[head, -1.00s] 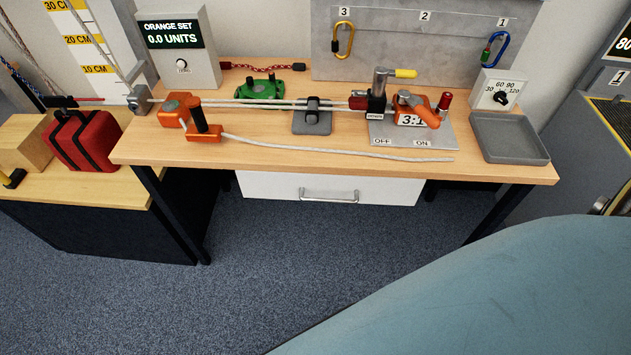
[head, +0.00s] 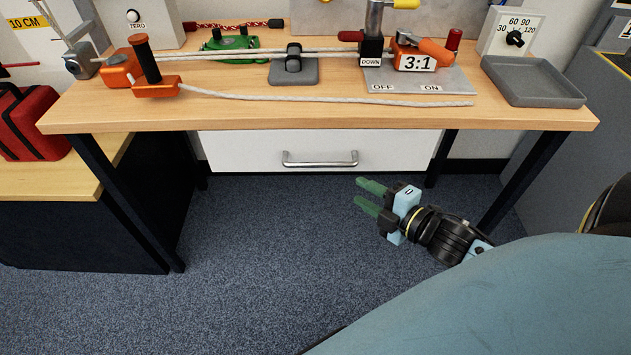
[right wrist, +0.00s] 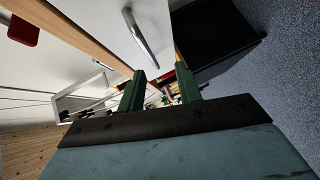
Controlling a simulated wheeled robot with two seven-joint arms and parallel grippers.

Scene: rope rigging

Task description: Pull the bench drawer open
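The white bench drawer (head: 240,150) sits under the wooden bench top, and its front looks flush and closed. Its metal bar handle (head: 320,160) is on the middle of the front and shows whole. My right gripper (head: 361,193) is in front of and below the drawer, a little right of the handle. Its two green fingers are apart, with nothing between them. In the right wrist view the handle (right wrist: 140,35) lies ahead of the open fingers (right wrist: 160,92), apart from them. My left gripper is not in view.
The bench top (head: 330,118) overhangs the drawer and carries rope, a 3:1 rig (head: 418,62) and a grey tray (head: 535,82). Dark bench legs (head: 518,185) stand at both sides. The floor in front of the drawer is clear.

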